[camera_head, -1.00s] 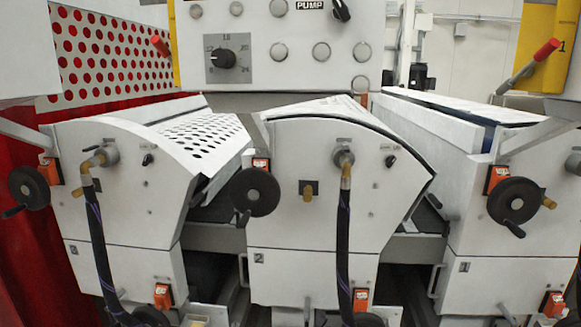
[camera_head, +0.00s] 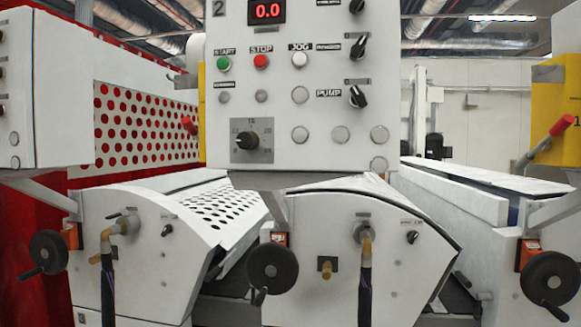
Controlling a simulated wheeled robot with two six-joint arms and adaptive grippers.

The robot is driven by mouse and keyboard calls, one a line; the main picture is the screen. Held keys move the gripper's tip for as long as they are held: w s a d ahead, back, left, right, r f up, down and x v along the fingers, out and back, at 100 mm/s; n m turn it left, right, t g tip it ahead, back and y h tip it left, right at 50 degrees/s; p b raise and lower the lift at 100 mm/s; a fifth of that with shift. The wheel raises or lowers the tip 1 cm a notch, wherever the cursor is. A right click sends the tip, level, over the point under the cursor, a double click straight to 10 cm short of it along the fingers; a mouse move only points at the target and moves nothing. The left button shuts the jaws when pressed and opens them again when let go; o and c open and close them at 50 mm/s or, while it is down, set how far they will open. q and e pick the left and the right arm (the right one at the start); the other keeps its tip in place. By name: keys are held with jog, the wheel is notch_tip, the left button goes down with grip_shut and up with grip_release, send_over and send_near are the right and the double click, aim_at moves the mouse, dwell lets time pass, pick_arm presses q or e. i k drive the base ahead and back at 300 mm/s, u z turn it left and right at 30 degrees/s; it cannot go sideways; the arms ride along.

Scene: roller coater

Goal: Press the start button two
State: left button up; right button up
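The control panel of unit 2 (camera_head: 285,100) hangs in the upper middle of the head view, with the digit 2 at its top left. The green start button (camera_head: 223,63) sits at its left under a START label. To its right are a red stop button (camera_head: 261,61) and a white jog button (camera_head: 299,60). A red digital display above them reads 0.0. Neither of my grippers shows in the view, so nothing of mine touches the panel.
Below the panel stand white machine housings (camera_head: 350,270) with black handwheels (camera_head: 273,268) and hoses. Another panel (camera_head: 40,90) is at the left edge. A red-tipped lever (camera_head: 562,125) juts out at the right. The space before the start button looks clear.

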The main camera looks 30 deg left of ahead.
aim_at(223, 63)
jog(key=u, duration=1.35)
